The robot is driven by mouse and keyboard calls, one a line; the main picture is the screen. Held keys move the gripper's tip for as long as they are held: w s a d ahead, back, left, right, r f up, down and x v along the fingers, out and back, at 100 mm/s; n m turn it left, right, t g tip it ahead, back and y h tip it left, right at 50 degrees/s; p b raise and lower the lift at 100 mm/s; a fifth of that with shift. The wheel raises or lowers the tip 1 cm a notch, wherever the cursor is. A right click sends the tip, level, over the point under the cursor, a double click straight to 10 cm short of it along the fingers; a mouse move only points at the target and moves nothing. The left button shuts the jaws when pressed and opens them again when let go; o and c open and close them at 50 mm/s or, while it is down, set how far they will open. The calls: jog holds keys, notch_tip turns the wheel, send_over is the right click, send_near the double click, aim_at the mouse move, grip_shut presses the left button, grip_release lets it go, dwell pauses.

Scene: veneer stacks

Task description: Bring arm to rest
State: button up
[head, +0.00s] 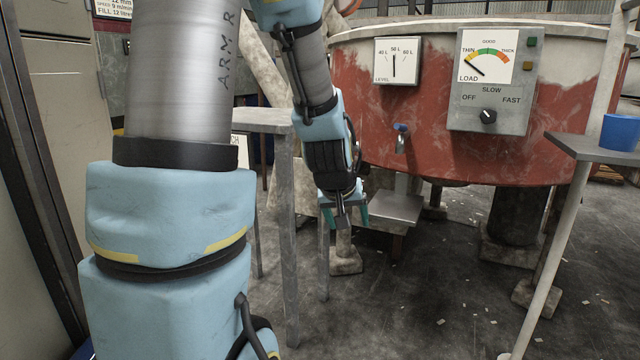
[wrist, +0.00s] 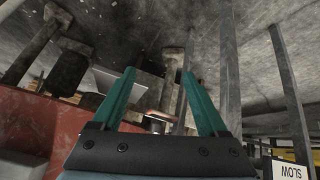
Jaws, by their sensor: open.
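My arm hangs down in the head view, with blue covers and grey links. My gripper (head: 345,216) points downward beside a grey metal table, in front of the red vat. In the wrist view my gripper (wrist: 172,105) shows two teal fingers spread apart with nothing held between them. The tips do not appear to touch anything.
A red vat (head: 440,130) carries a level gauge (head: 396,62) and a load panel (head: 492,80). A grey table (head: 262,116) stands left of my gripper. A blue cup (head: 619,132) sits on a stand (head: 580,146) at right. Scraps litter the open floor (head: 440,290).

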jog(key=s+a+f+g+y, duration=0.25)
jog(key=s+a+g, duration=0.25)
jog(key=s+a, duration=0.65)
notch_tip(320, 180, up, 36)
jog(key=a+p, duration=0.1)
jog(key=p, duration=3.5)
jog(key=shift+s, duration=0.15)
